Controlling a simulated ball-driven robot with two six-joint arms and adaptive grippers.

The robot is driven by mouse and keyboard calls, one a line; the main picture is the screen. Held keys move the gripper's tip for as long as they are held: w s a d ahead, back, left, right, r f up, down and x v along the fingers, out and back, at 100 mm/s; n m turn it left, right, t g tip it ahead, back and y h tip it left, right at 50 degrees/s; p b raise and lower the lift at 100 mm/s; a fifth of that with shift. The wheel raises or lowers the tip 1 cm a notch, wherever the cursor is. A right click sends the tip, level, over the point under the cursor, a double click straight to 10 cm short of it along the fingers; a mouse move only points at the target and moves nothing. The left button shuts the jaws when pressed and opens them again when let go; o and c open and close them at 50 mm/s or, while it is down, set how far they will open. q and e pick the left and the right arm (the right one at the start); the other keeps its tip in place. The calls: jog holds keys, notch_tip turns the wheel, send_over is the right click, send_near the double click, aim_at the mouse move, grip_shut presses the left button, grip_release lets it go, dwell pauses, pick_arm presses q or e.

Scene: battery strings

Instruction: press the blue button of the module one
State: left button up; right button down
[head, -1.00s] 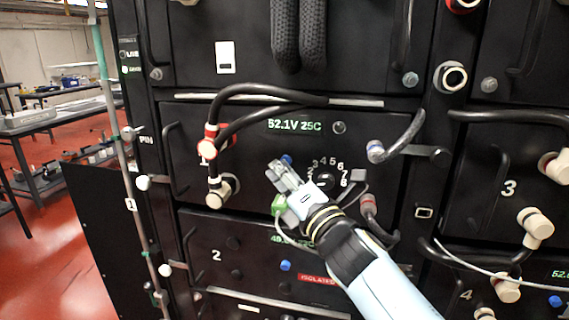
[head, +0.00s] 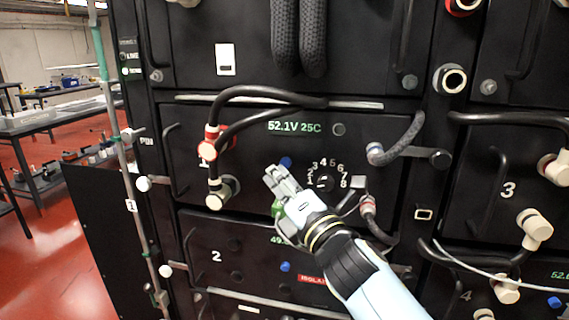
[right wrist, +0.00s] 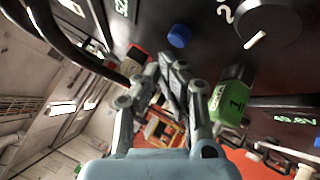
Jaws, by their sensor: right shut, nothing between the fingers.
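Module one (head: 262,150) is the black panel with the green display (head: 294,127) reading 52.1V 25C. Its blue button (head: 286,162) sits left of the numbered dial (head: 325,183). The button also shows in the right wrist view (right wrist: 179,36), beyond the fingertips and apart from them. My right gripper (head: 272,176) is shut and empty, just below and left of the button in the head view. In the right wrist view its fingers (right wrist: 166,62) are together. My left gripper is not in view.
Black cables (head: 265,93) arch over the module's upper left, with a red connector (head: 208,149). Module 2 below has its own blue button (head: 285,267) and a red isolated label (head: 313,279). A vertical pole (head: 120,130) stands at the left.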

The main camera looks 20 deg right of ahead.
jog(key=s+a, duration=0.1)
jog(key=s, duration=0.1)
jog(key=s+a, duration=0.2)
jog(key=shift+s+p, duration=0.1)
jog(key=shift+p, duration=0.3)
jog(key=shift+f, duration=0.1)
dwell(0.3)
